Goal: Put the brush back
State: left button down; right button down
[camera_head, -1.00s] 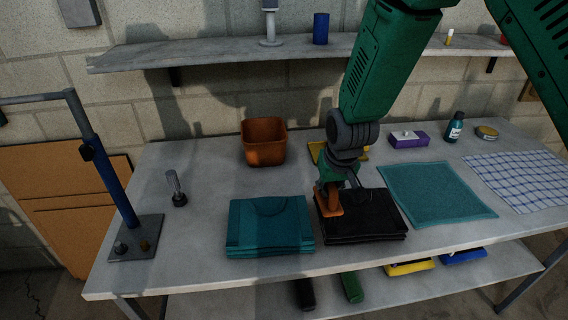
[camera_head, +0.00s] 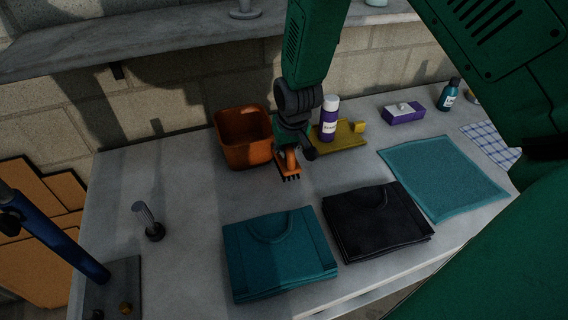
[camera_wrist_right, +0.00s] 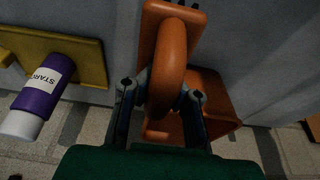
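The orange brush (camera_head: 288,172) has a looped handle and dark bristles that point down. My right gripper (camera_head: 287,148) is shut on its handle and holds it over the table, just to the right of the orange bin (camera_head: 243,152). In the right wrist view the brush handle (camera_wrist_right: 168,65) sits between both fingers of my gripper (camera_wrist_right: 162,88). The bin (camera_wrist_right: 222,108) shows behind it there. A yellow tray (camera_head: 350,134) with a white-capped purple bottle (camera_head: 329,122) stands to the right of the gripper. My left gripper is out of view.
A folded teal cloth (camera_head: 279,258) and a folded black cloth (camera_head: 377,222) lie at the front. A teal mat (camera_head: 443,177), a purple box (camera_head: 404,113) and a teal bottle (camera_head: 448,95) are to the right. A dark upright tool (camera_head: 150,222) stands left.

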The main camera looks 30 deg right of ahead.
aim_at(290, 146)
jog(key=shift+f, duration=0.4)
jog(key=x, duration=0.3)
jog(key=shift+s+d+f, duration=0.2)
jog(key=shift+s+f, duration=0.1)
jog(key=shift+f, duration=0.1)
jog(key=shift+d+f, duration=0.25)
jog(key=shift+f, duration=0.2)
jog(key=c, duration=1.7)
grip_release()
jog(key=shift+a+r, duration=0.1)
jog(key=shift+a, duration=0.4)
jog(key=shift+s+d+r, duration=0.1)
jog(key=shift+r, duration=0.35)
jog(key=v, duration=1.1)
jog(key=shift+r, duration=0.1)
jog(key=shift+d, duration=0.3)
